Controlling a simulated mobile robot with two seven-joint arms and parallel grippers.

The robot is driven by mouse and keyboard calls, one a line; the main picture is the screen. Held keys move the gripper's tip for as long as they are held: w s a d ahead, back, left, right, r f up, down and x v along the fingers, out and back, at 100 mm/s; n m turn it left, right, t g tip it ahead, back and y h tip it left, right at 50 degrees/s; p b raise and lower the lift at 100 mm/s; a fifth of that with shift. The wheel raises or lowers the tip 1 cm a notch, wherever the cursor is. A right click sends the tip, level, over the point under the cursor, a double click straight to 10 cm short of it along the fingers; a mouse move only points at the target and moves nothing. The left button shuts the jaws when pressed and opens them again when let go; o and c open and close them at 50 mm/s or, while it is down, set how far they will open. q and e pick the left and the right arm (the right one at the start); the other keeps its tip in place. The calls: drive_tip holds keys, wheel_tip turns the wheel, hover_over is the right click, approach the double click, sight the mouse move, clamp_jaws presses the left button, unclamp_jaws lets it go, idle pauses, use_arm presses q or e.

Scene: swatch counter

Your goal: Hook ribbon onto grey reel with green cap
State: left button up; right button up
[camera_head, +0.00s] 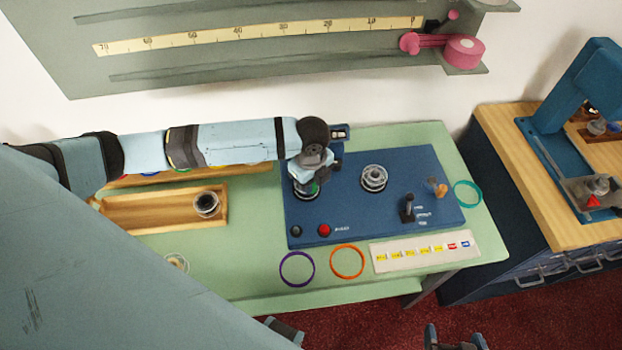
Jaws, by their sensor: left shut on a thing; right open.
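My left gripper (311,178) reaches in from the left over the blue machine board. It is shut on a grey reel (303,194) with a bit of green cap (315,188) showing beneath the fingers. The reel is at the left of the board, and the gripper hides much of it; whether it is seated cannot be told. I cannot make out a ribbon strand at this reel. My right gripper (455,338) is only partly in view at the bottom edge, below the table front, and is open and empty.
The blue board (345,215) also bears a silver coil-like part (374,178), a black lever (407,207) and a red button (324,230). Purple (297,285), orange (347,277) and teal (467,194) rings lie around it. A wooden tray (150,222) holds a dark-topped reel (207,204).

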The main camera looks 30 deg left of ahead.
use_arm(q)
drive_tip(key=shift+f, duration=0.35)
drive_tip(key=shift+s+f+p, duration=0.1)
drive_tip(key=shift+f+p, duration=0.05)
drive_tip(key=shift+p, duration=0.35)
idle(1.8)
wheel_tip(320, 180, up, 5)
drive_tip(key=p, duration=0.5)
drive_tip(key=shift+p, duration=0.4)
drive_tip(key=shift+w, duration=0.2)
